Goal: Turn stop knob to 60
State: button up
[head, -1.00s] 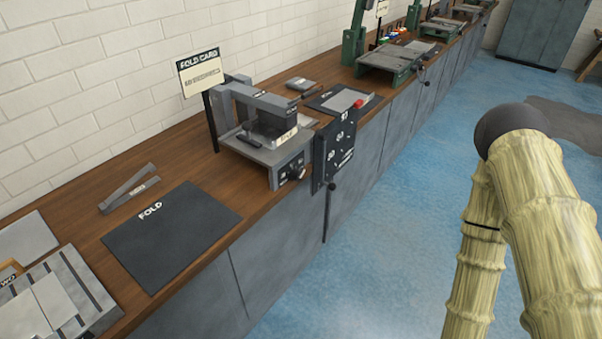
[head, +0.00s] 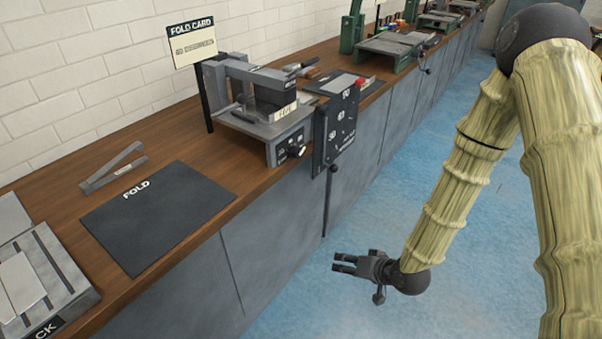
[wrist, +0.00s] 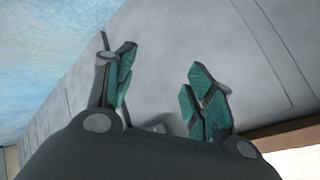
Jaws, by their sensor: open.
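The grey bending machine (head: 262,120) stands on the bench in the head view. A small black knob (head: 297,151) sits on its front face; I take it for the stop knob, and its setting is too small to read. A dark dial plate (head: 335,128) marked 90, 60 and 30 stands upright at the machine's right side. A rod with a black ball (head: 333,168) hangs below the plate. My gripper (head: 342,264) is open and empty, below and to the right of the knob, apart from everything. Its spread fingers (wrist: 157,82) show in the wrist view, with grey cabinet front beyond.
The wooden bench (head: 60,185) runs along the brick wall above grey cabinets (head: 270,250). A dark FOLD mat (head: 155,215) lies left of the machine. A card (head: 193,43) reads FOLD CARD. The blue floor (head: 400,190) beside the bench is clear.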

jog(key=w+a+r+t+y+b, duration=0.35)
jog(key=w+r+b, duration=0.25)
jog(key=w+r, duration=0.4)
jog(key=n+y+b, duration=0.3)
jog(key=y+b, duration=0.2)
send_near(299, 155)
jog(key=b+x, duration=0.1)
jog(key=x, duration=0.8)
jog(key=shift+w, duration=0.1)
jog(key=c, duration=1)
